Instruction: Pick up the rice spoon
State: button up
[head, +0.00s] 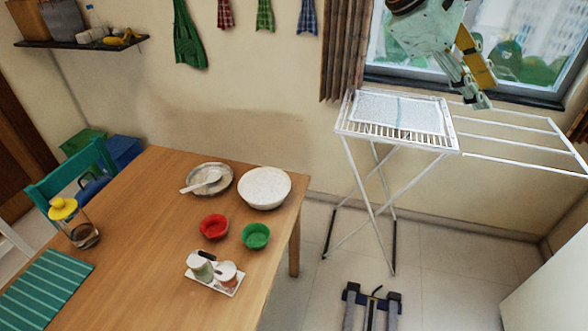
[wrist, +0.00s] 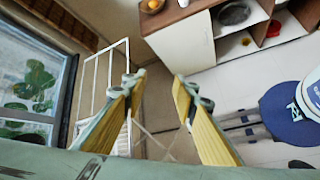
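The rice spoon (head: 212,177) looks white and lies on a round grey plate (head: 228,188) near the table's back edge, left of a white bowl. Its handle points to the lower left. My gripper (head: 484,90) is high at the upper right of the head view, in front of the window and far from the spoon. In the wrist view my gripper (wrist: 158,86) is open, with its two yellow-padded fingers well apart and nothing between them. I do not make out the spoon in the wrist view.
The wooden table (head: 130,240) carries a white bowl (head: 264,187), a red bowl (head: 214,227), a green bowl (head: 256,236), a condiment tray (head: 228,291) and a glass press (head: 82,232). A white drying rack (head: 398,130) stands below my gripper. Floor between is open.

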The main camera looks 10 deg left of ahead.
jog(key=w+a+f+n+t, duration=0.3)
jog(key=w+a+f, duration=0.2)
jog(key=a, duration=0.7)
jog(key=w+a+f+n+t+h, duration=0.15)
jog(key=w+a+f+n, duration=0.35)
jog(key=a, duration=0.8)
jog(key=w+a+f+n+t, duration=0.2)
jog(key=w+a+f+t, duration=0.3)
jog(key=a, duration=0.7)
jog(key=s+a+f+n+t+y, duration=0.1)
jog(key=s+a+f+n, duration=0.1)
jog(key=a+f, duration=0.35)
jog(key=s+a+f+n+t+y, duration=0.1)
jog(key=s+a+f+n, duration=0.15)
jog(key=a, duration=0.65)
jog(key=s+a+f+n+t+y, duration=0.1)
jog(key=a+f+n, duration=0.1)
jog(key=a+f, duration=0.45)
jog(key=s+a+f+n+t+y, duration=0.1)
jog(key=s+a+f+n+y, duration=0.1)
jog(key=s+a+f, duration=0.2)
jog(key=s+a+f+n+t+y, duration=0.1)
jog(key=s+a+f+n, duration=0.1)
jog(key=a, duration=0.7)
jog(key=s+a+f+n+t+y+b, duration=0.1)
jog(key=s+a+f+n+y, duration=0.1)
jog(key=s+a+f, duration=0.3)
jog(key=shift+s+a+f+y, duration=0.3)
jog(key=shift+s+a+y, duration=0.05)
jog(key=shift+a, duration=0.5)
